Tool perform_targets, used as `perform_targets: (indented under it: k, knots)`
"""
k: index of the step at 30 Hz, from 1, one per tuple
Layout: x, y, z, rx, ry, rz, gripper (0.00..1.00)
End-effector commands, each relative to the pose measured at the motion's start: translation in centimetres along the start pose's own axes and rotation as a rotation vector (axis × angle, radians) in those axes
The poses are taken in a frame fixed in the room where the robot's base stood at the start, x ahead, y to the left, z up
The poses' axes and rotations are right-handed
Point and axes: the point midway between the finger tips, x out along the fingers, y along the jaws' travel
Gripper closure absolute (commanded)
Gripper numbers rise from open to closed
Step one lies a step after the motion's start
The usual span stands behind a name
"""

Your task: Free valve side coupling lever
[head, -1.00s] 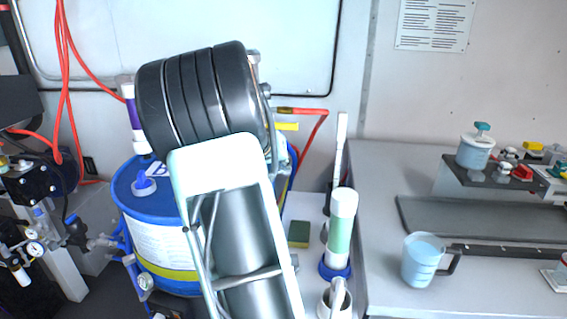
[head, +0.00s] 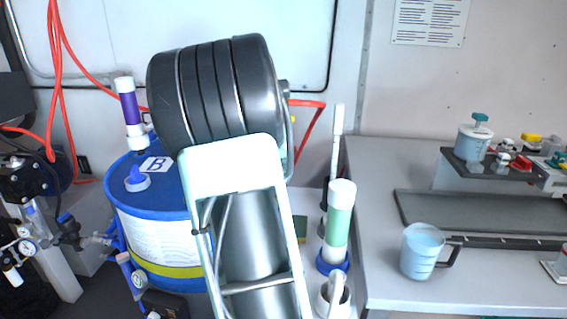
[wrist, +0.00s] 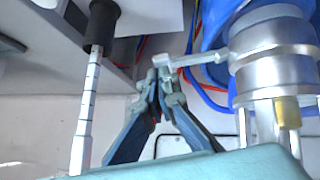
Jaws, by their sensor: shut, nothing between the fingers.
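In the wrist view, a silvery ribbed coupling (wrist: 272,48) stands at the right. A pale lever (wrist: 205,59) sticks out from it to the left, with a small knobbed end close to my fingertips. My gripper (wrist: 159,84) is shut, with its fingertips together and nothing seen between them. The tips are right beside the lever's end; I cannot tell whether they touch it. In the head view, my arm hides the gripper and the lever.
A blue drum (head: 160,236) stands left of my arm. A green-and-white tube (head: 339,222) stands close to its right. The grey bench (head: 380,190) holds a jug (head: 421,252). Red hoses (head: 55,80) hang at the left. In the wrist view, a graduated rod (wrist: 88,110) stands left of my fingers.

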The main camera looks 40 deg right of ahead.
Motion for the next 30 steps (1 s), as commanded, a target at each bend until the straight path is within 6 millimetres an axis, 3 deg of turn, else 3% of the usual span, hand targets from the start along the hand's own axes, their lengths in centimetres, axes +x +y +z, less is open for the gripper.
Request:
perform_targets:
  k: [17, 24, 30]
  knots:
    - [-1.7, 0.5, -1.8, 0.0, 0.002, -0.001, 1.0]
    - [-4.4, 1.0, -4.6, -0.001, 0.004, -0.004, 1.0]
    - [-8.2, 1.0, -4.0, 0.0, 0.004, -0.006, 1.0]
